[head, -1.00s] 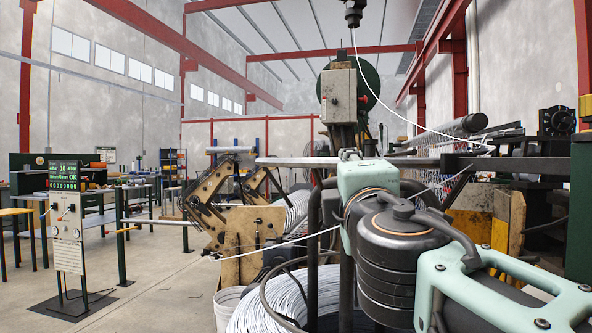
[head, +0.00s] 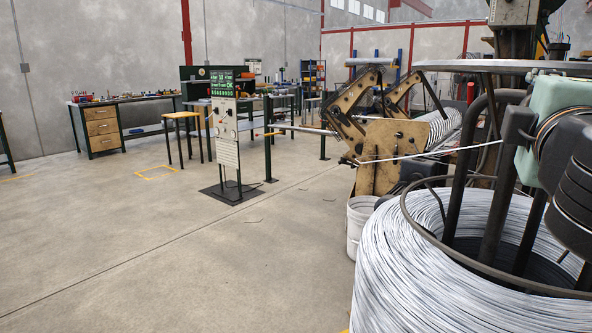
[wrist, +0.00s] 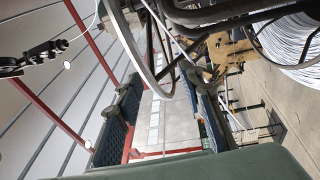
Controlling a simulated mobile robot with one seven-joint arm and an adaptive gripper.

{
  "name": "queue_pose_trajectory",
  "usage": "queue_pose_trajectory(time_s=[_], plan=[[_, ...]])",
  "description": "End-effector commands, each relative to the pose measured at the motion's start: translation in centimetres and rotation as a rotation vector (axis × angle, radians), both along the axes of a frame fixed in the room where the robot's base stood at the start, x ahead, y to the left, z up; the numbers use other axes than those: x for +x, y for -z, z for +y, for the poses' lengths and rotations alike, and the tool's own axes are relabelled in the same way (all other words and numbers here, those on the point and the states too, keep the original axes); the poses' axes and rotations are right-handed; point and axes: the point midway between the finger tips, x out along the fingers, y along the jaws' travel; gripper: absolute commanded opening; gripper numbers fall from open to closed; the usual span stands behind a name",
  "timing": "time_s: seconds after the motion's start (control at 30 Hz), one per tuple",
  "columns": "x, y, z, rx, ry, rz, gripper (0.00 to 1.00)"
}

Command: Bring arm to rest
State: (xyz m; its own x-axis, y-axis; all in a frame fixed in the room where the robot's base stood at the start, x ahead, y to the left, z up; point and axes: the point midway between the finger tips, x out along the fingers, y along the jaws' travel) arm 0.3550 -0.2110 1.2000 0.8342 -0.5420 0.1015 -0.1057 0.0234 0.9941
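My arm (head: 552,125), pale green and black, shows only at the right edge of the head view, above the wire coil. My gripper is outside that view. In the wrist view my gripper (wrist: 160,112) has its two dark blue-grey fingers apart, one left and one right, with only background wall and windows between them. I see nothing held. The wrist view is tilted, with the roof and red beams at left and the floor at right.
A large wire coil (head: 440,270) on a black tubular stand fills the lower right, close to my arm; it also shows in the wrist view (wrist: 290,40). A wire crosses to the weaving machine (head: 385,155). A control panel (head: 224,130) stands left. Floor at left is clear.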

Motion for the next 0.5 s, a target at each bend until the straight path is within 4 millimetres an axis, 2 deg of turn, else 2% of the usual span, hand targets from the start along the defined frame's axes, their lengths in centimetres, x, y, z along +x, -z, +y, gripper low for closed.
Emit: queue_pose_trajectory(time_s=[0.27,0.5], plan=[[0.6,8.6,1.1,0.361,0.033,0.052,0.35],[0.1,16.8,3.9,0.686,0.083,0.129,0.35]])
